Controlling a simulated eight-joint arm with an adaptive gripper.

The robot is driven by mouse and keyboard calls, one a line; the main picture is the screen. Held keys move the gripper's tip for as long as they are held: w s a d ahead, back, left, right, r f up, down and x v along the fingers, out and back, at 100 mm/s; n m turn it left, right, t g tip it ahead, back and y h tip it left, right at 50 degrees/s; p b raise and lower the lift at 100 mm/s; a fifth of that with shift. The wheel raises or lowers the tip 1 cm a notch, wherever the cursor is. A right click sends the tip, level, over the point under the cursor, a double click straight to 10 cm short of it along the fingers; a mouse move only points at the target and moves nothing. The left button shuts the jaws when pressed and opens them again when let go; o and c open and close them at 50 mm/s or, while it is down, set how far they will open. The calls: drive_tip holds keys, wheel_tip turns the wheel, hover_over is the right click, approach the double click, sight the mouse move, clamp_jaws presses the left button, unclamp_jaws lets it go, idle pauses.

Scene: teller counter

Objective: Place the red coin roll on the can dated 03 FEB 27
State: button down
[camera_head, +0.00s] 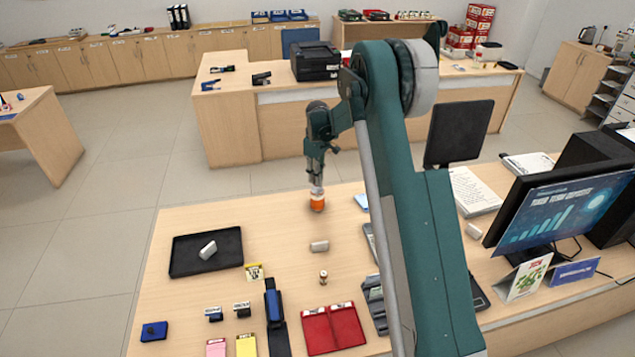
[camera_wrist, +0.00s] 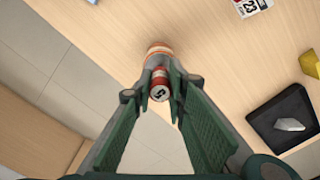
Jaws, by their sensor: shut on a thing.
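My gripper (camera_head: 316,178) points down over the near counter and is shut on the red coin roll. In the wrist view the red coin roll (camera_wrist: 159,82) sits between my fingertips, its round end with a dark mark facing the camera. An orange-and-white can (camera_wrist: 158,51) stands just beyond the roll in the wrist view; it shows as an orange can (camera_head: 317,203) directly below my gripper in the head view. I cannot tell whether the roll touches the can's top. I cannot read a date on the can.
A monitor (camera_head: 565,215) is at the right. Bare counter lies left of the can.

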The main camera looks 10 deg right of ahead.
drive_tip(key=shift+f, duration=1.05)
drive_tip(key=shift+f, duration=0.2)
drive_tip(key=c, duration=2.3)
unclamp_jaws()
drive_tip(key=shift+r, duration=0.15)
wheel_tip(320, 180, up, 12)
drive_tip(key=shift+r, duration=0.1)
